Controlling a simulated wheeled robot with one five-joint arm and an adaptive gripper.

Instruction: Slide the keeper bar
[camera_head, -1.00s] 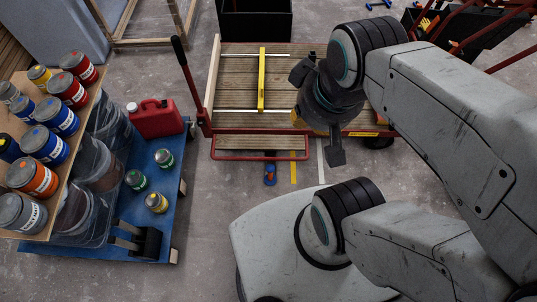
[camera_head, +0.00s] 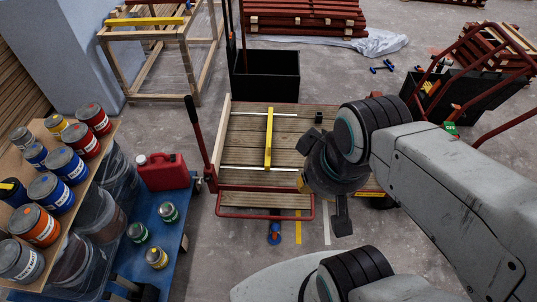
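The keeper bar, a yellow bar (camera_head: 269,138), lies lengthwise across two thin pale rails on the plank deck of a red-framed cart (camera_head: 245,143). It spans from the far rail (camera_head: 255,114) to the near rail (camera_head: 240,168). My gripper (camera_head: 338,212) is dark and hangs right of the bar, over the cart's front right corner, apart from the bar. Its fingers are seen from above and partly hidden by my wrist, so I cannot tell whether they are open.
A small black block (camera_head: 318,117) sits on the deck right of the bar. A black bin (camera_head: 265,76) stands behind the cart. At left are a red jerrycan (camera_head: 164,171), a blue platform (camera_head: 172,238) and paint cans. A red-framed trolley (camera_head: 470,90) stands at right.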

